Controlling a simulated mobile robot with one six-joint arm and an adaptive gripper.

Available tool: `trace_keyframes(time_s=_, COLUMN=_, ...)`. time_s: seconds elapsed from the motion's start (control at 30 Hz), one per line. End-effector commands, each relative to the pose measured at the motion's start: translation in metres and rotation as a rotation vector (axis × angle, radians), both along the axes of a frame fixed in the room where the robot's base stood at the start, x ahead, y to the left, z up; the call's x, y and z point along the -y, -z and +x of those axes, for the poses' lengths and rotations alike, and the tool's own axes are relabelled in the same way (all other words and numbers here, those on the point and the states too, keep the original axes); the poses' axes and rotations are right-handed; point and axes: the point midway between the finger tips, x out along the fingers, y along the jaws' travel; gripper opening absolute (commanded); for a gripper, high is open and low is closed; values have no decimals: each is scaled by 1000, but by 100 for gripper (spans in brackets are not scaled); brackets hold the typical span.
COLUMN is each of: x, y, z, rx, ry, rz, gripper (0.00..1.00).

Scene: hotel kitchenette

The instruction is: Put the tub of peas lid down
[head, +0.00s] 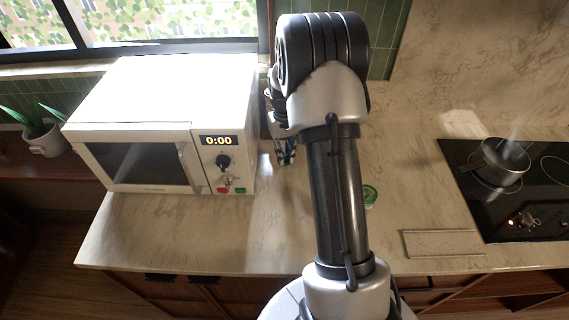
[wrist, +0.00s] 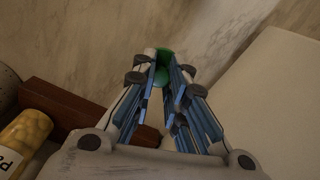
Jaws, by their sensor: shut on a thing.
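My gripper (head: 285,158) is at the right side of the microwave, low over or near the counter and partly hidden by my arm. In the wrist view its fingers (wrist: 163,72) are shut on a small green thing (wrist: 163,55), which looks like the lid; only part of it shows between the fingertips. A green round thing (head: 371,194), likely the tub of peas, stands on the counter just right of my arm in the head view. My arm hides part of it, and I cannot tell its contents.
A white microwave (head: 165,100) stands left of my gripper. A pot (head: 500,162) sits on the hob at the right. A flat rectangular board (head: 443,243) lies near the front edge. The wrist view shows a yellow-filled jar (wrist: 27,135) and a brown wooden piece (wrist: 65,108).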

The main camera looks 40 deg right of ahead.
Motion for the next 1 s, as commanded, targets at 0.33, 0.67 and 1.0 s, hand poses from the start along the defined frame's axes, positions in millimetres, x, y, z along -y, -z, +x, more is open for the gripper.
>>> trace_keyframes(time_s=0.33, x=0, y=43, z=-1, rx=-2, ry=0, rz=1, gripper=3)
trace_keyframes(time_s=0.67, x=0, y=45, z=0, rx=0, ry=0, rz=0, gripper=3)
trace_keyframes(time_s=1.0, x=0, y=45, z=0, rx=0, ry=0, rz=0, gripper=32)
